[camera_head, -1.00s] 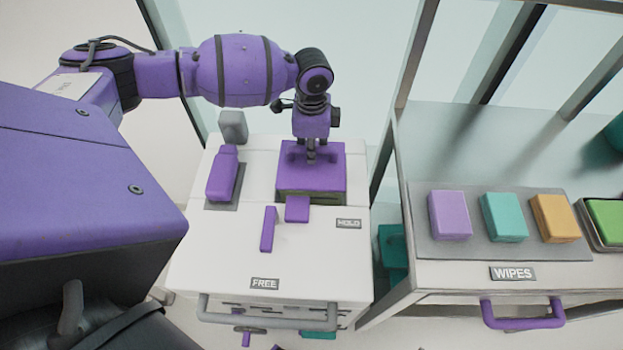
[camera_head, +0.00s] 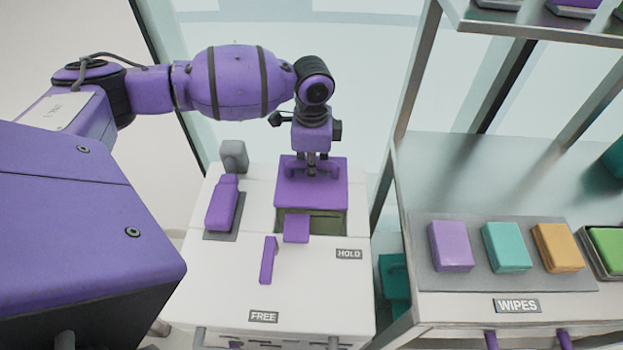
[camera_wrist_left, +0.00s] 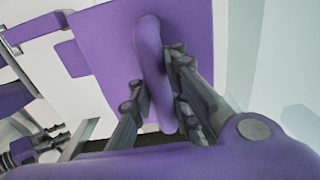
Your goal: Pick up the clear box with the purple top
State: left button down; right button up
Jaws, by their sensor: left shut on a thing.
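The clear box has a flat purple lid (camera_head: 290,190) with a raised purple handle and a purple tab (camera_head: 296,229) at its front. Its see-through, greenish side (camera_head: 330,220) shows under the lid. It is at the back right of the white cart top, raised from it. My left gripper (camera_head: 312,168) is over the lid, shut on the handle. In the left wrist view, my left gripper's fingers (camera_wrist_left: 154,82) lie on both sides of the long purple handle (camera_wrist_left: 149,45).
A metal shelf (camera_head: 450,160) with coloured wipes packs (camera_head: 507,247) stands close on the right.

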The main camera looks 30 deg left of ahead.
pick_arm(q)
notch_tip(320, 180, up, 14)
jog(key=s+d+r+n+p, duration=0.2)
jog(key=s+d+n+p, duration=0.1)
jog(key=s+d+n, duration=0.5)
jog(key=s+n, duration=0.2)
jog(key=n, duration=0.2)
jog(key=shift+s+d+n, duration=0.2)
jog(key=shift+s+n, duration=0.15)
jog(key=shift+n, duration=0.05)
pick_arm(e)
jog(key=r, duration=0.2)
jog(key=a+r, duration=0.1)
jog(key=shift+w, duration=0.35)
jog(key=shift+w, duration=0.2)
jog(key=shift+c, duration=1.1)
jog(key=shift+w+a+r, duration=0.1)
jog(key=shift+w+r, duration=0.05)
pick_arm(q)
jog(key=shift+s, duration=0.1)
